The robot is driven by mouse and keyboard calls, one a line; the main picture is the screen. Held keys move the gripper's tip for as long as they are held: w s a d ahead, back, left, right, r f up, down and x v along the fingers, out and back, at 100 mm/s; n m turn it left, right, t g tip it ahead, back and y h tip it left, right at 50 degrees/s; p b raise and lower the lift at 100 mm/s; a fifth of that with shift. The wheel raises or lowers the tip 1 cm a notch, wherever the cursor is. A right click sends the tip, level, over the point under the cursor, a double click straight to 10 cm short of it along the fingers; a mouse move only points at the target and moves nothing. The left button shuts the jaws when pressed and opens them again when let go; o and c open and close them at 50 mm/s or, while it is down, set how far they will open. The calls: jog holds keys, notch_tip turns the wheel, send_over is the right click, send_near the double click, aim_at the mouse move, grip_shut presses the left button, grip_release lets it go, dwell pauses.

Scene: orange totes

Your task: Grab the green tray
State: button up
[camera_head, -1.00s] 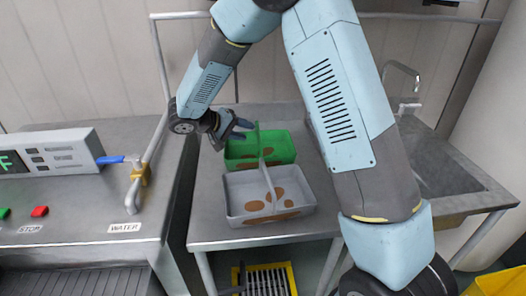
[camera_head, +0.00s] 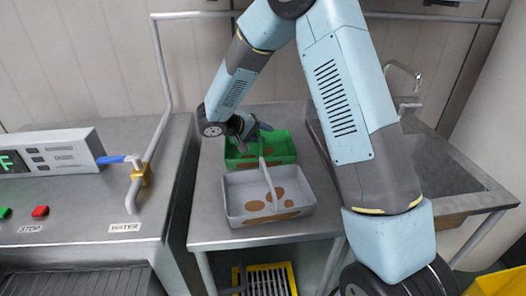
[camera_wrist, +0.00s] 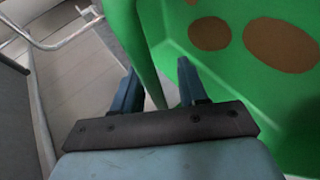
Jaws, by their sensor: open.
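The green tray (camera_head: 283,146) stands on the metal table behind a grey tray, with brown spots inside and an upright central handle. My gripper (camera_head: 257,130) is over the tray's rear part, close to the handle, and partly hidden by the wrist. In the wrist view my gripper (camera_wrist: 157,68) is open, one finger on each side of the green handle (camera_wrist: 140,55). The handle's strip shows between the fingers, and I cannot tell whether either finger touches it. The green tray's floor (camera_wrist: 225,75) fills the right side there.
The grey tray (camera_head: 240,193) with brown spots and a handle stands directly in front. A sink (camera_head: 435,165) with a tap lies to the right. A machine (camera_head: 50,155) with a pipe (camera_head: 165,80) is on the left. The wall is behind.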

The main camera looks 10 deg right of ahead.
grip_shut()
dwell(0.6)
